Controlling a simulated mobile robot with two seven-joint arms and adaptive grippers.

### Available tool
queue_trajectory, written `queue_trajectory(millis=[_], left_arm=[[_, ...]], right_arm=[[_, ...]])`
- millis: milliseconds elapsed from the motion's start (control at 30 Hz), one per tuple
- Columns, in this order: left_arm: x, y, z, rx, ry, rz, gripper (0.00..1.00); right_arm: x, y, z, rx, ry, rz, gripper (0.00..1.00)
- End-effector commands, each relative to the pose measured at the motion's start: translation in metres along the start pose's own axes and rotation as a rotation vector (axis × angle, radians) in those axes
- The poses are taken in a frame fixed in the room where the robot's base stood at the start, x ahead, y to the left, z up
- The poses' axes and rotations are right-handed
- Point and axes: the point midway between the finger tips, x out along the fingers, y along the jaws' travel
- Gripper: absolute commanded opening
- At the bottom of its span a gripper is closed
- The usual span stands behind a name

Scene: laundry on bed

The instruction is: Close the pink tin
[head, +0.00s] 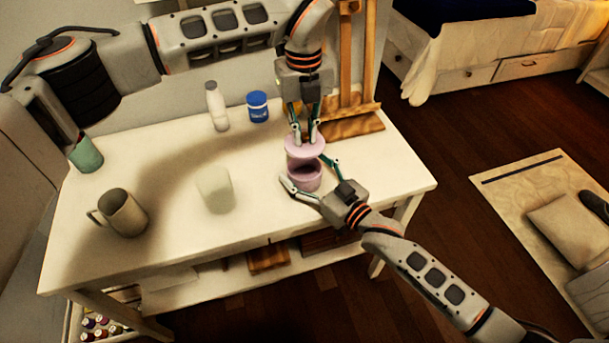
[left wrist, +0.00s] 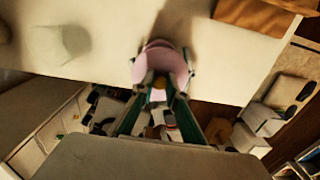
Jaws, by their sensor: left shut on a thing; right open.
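The pink tin (head: 304,183) stands on the white table near its right side, its dark opening showing at the top. Its pink lid (head: 304,148) is above and slightly behind the opening, apart from the front rim; whether it touches the back rim I cannot tell. My left gripper (head: 305,136) points down and is shut on the lid from above. The lid also shows in the left wrist view (left wrist: 163,62), in front of the left fingers (left wrist: 160,88). My right gripper (head: 307,172) is open, its fingers on either side of the tin.
A wooden easel (head: 352,118) stands close behind on the right. A white bottle (head: 216,106) and a blue jar (head: 257,106) stand at the back. A pale cup (head: 214,189), a grey mug (head: 123,212) and a green cup (head: 85,154) are to the left. The front middle is clear.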

Motion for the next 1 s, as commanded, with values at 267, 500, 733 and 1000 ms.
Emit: queue_trajectory(millis=[267, 500, 733, 1000], left_arm=[[0.000, 0.000, 0.000, 0.000, 0.000, 0.000, 0.00], [0.000, 0.000, 0.000, 0.000, 0.000, 0.000, 0.00], [0.004, 0.000, 0.000, 0.000, 0.001, 0.001, 0.00], [0.038, 0.000, 0.000, 0.000, 0.002, 0.004, 0.00]], right_arm=[[0.003, 0.000, 0.001, 0.000, -0.001, 0.000, 0.77], [0.003, 0.000, 0.001, 0.000, -0.001, 0.000, 0.36], [0.003, 0.000, 0.001, 0.000, -0.001, 0.000, 0.18], [0.003, 0.000, 0.000, 0.000, -0.001, 0.000, 0.18]])
